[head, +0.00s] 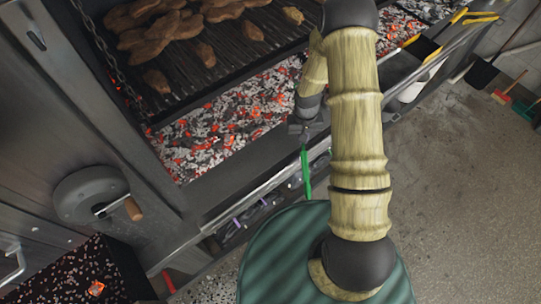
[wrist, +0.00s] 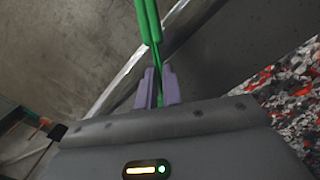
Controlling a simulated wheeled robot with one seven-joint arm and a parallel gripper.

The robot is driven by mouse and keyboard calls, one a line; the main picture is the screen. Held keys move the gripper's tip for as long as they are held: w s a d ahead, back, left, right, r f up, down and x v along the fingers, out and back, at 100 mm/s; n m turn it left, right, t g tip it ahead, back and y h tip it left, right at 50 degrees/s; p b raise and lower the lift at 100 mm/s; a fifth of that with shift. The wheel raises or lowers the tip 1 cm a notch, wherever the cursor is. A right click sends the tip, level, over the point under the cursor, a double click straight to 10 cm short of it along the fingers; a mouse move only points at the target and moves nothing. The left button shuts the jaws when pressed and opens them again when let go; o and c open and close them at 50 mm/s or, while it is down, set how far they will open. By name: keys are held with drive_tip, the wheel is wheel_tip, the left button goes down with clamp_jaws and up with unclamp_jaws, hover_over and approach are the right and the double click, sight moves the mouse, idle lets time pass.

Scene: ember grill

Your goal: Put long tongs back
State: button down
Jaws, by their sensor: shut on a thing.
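The long tongs (wrist: 151,22) have green arms. In the wrist view they run up from between the two purple fingers of my gripper (wrist: 158,88), which is shut on them. In the head view the green tongs (head: 305,172) hang below my gripper (head: 303,132), in front of the glowing coals and over the grill's front rail. The rest of the tongs is hidden or out of frame. I cannot tell from these views whether they touch the rail.
A grate (head: 205,75) with several pieces of meat lies above glowing coals (head: 225,135). A metal front rail (head: 255,192) runs along the grill, with purple-marked items below it. Yellow-handled tools (head: 425,46) lie at the upper right. Bare floor (head: 460,200) is free on the right.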

drive_tip(key=s+a+m+g+y+p, duration=0.1)
drive_tip(key=s+a+m+p, duration=0.1)
drive_tip(key=a+m, duration=0.1)
drive_tip(key=s+a+r+m+g+y+p, duration=0.1)
drive_tip(key=s+a+m+p, duration=0.2)
drive_tip(key=a, duration=0.1)
drive_tip(key=s+a+r+m+y+p, duration=0.1)
drive_tip(key=s+a+m+p, duration=0.2)
drive_tip(key=a, duration=0.1)
drive_tip(key=shift+s+a+r+m+g+y, duration=0.15)
drive_tip(key=shift+a+m+g+y, duration=0.15)
drive_tip(key=shift+g+y, duration=0.1)
drive_tip(key=shift+a, duration=0.1)
drive_tip(key=shift+f, duration=0.3)
drive_tip(key=shift+f+b, duration=1.65)
drive_tip(key=shift+f, duration=0.45)
drive_tip(key=c, duration=0.5)
unclamp_jaws()
drive_tip(key=shift+o, duration=0.3)
